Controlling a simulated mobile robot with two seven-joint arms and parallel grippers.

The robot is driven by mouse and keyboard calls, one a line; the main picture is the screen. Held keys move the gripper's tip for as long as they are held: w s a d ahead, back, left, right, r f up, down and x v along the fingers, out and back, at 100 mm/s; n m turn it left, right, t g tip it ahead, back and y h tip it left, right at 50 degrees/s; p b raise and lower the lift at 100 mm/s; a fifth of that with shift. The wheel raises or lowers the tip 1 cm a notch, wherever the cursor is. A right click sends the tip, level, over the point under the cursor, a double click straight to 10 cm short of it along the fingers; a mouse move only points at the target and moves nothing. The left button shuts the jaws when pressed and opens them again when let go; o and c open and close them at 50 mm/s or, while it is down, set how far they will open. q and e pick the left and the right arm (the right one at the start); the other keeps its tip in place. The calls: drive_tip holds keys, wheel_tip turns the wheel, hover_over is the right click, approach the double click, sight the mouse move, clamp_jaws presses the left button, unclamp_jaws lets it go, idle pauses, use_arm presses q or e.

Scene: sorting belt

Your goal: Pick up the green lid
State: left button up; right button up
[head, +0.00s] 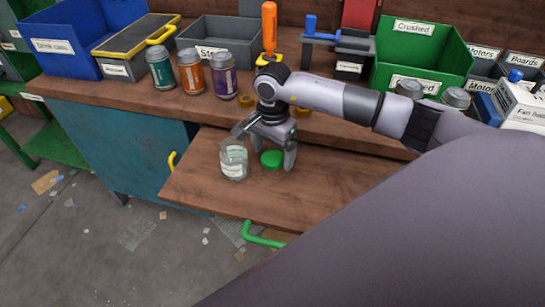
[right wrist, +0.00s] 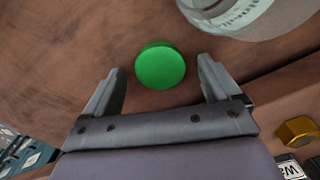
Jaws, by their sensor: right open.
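The green lid (head: 271,159) is a flat round disc lying on the wooden pull-out board (head: 330,185). A clear glass jar (head: 234,160) with a pale label stands upright just left of it in the head view. My right gripper (head: 265,155) is open and empty, its fingers pointing down around the lid. In the right wrist view the lid (right wrist: 160,66) lies between and slightly beyond the open fingertips (right wrist: 158,76), apart from both. The jar (right wrist: 245,15) shows at the top right there. My left gripper is not in view.
Three labelled cans (head: 192,72) stand on the bench behind, left of my right arm. A blue bin (head: 68,40), a grey bin (head: 225,40) and a green bin (head: 420,50) line the back. A small brass nut-like piece (right wrist: 298,130) lies near the gripper. The board's front is clear.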

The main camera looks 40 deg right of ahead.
sight(273, 157)
drive_tip(key=shift+f, duration=0.3)
drive_tip(key=c, duration=1.2)
drive_tip(key=shift+r, duration=0.1)
wheel_tip(273, 157, up, 20)
drive_tip(key=shift+p, duration=0.3)
